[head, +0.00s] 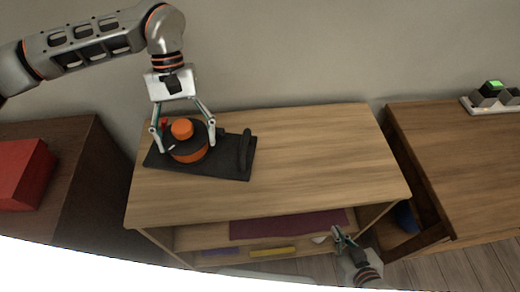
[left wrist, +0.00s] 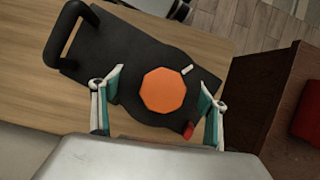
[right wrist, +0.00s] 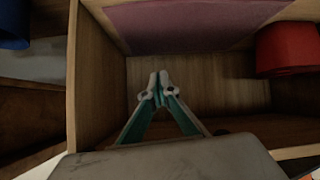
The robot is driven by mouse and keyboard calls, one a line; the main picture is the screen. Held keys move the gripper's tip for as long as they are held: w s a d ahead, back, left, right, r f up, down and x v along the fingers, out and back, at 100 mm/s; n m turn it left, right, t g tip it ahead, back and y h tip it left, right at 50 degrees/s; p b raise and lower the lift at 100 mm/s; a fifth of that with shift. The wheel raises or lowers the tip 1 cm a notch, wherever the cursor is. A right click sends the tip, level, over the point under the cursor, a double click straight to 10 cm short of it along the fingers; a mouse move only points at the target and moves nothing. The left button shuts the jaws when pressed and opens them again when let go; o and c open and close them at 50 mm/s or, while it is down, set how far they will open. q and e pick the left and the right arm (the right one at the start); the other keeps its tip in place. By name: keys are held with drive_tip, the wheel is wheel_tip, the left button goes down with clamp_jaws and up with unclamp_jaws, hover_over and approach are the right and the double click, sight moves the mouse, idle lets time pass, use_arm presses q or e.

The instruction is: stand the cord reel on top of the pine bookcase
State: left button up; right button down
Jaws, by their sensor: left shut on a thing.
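The cord reel (head: 188,152), a round black and orange body with an orange hub, is on the left part of the pine bookcase's top (head: 300,150). It sits over a flat black plate (head: 228,168) with an arched black handle; I cannot tell whether plate and reel are one piece. My left gripper (head: 184,142) reaches down from above and is shut on the reel, one finger at each side. The orange hub (left wrist: 163,90) shows between the fingers in the left wrist view. My right gripper (right wrist: 159,88) is shut and empty, in front of the bookcase's open shelves.
The right half of the bookcase top is clear. A dark cabinet with a red box (head: 22,172) stands to the left. A wooden table with a power strip (head: 490,100) stands to the right. The shelves hold a maroon flat thing (head: 290,224) and a red round thing (right wrist: 288,48).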

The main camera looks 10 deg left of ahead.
use_arm(q)
drive_tip(key=w+d+n, duration=0.1)
drive_tip(key=w+r+n+h, duration=0.1)
drive_tip(key=n, duration=0.1)
drive_tip(key=shift+d+r, duration=0.2)
drive_tip(key=shift+d, duration=0.15)
drive_tip(key=d+r+n+t, duration=0.1)
drive_tip(key=d+n, duration=0.1)
drive_tip(key=w+d+r+n+h, duration=0.1)
drive_tip(key=d+n, duration=0.1)
drive_tip(key=w+d+r+n+t+h+b, duration=0.1)
drive_tip(key=d+r+n, duration=0.1)
drive_tip(key=d+n, duration=0.1)
drive_tip(key=shift+t, duration=0.3)
drive_tip(key=d+r+n+t+b, duration=0.1)
drive_tip(key=d+r+n+t, duration=0.4)
drive_tip(key=d+n, duration=0.4)
drive_tip(key=n+b, duration=0.2)
hover_over(267, 162)
wheel_tip(267, 162, down, 13)
drive_tip(key=shift+f+g, duration=0.4)
drive_tip(key=shift+f, duration=0.4)
wheel_tip(267, 162, down, 4)
drive_tip(key=shift+r, duration=0.15)
use_arm(e)
drive_tip(key=w+f, duration=0.1)
drive_tip(key=f, duration=0.2)
drive_tip(key=shift+w, duration=0.35)
